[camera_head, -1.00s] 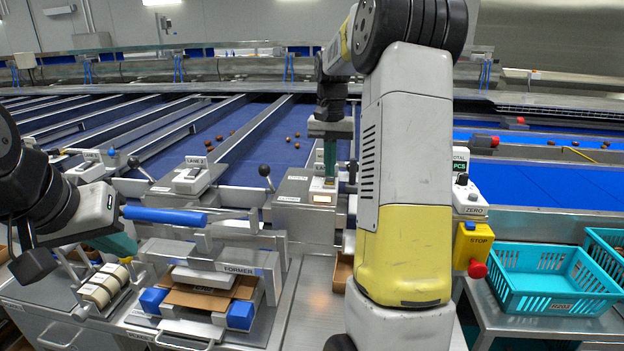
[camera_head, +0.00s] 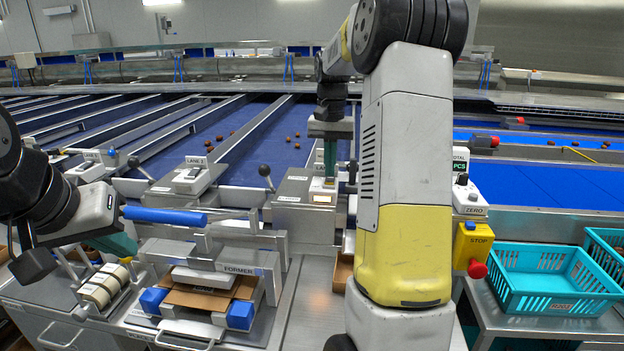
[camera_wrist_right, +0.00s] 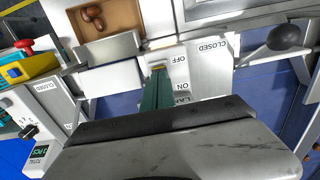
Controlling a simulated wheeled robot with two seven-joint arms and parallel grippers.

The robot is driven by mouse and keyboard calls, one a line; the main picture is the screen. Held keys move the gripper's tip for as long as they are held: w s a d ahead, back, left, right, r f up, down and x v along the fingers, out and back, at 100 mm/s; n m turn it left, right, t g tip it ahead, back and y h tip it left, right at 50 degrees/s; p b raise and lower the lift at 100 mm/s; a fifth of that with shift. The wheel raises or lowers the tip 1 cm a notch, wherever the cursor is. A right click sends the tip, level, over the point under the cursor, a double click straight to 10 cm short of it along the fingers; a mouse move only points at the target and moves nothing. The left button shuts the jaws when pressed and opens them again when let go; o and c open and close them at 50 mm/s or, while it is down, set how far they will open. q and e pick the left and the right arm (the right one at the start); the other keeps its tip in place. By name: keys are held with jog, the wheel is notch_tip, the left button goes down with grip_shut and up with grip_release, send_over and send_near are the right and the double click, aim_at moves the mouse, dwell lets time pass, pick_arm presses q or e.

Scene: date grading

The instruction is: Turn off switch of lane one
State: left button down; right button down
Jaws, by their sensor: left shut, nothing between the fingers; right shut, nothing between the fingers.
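The lane switch (camera_wrist_right: 181,72) shows in the right wrist view as a pale plate marked OFF and ON, with a partly hidden LANE label. In the head view its pale housing (camera_head: 319,187) sits on the grey box at the belt's end. My right gripper (camera_wrist_right: 158,70) is shut and empty, its teal fingertips at the switch beside the OFF marking. Whether they touch it I cannot tell; the fingers hide the rocker. My right gripper also shows in the head view (camera_head: 329,177). My left gripper (camera_head: 122,246) is shut and empty, low at the left near the blue handle.
The lane 2 switch box (camera_head: 190,175) stands to the left. Black-knobbed levers (camera_head: 265,171) flank the lanes. A yellow STOP box (camera_head: 470,247) and teal crate (camera_head: 552,276) are at the right. The former (camera_head: 240,268) with cardboard is in front. Dates lie on the blue belt.

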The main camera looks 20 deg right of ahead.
aim_at(330, 181)
jog(key=shift+f, duration=0.9)
dwell(0.9)
jog(key=shift+r, duration=3.5)
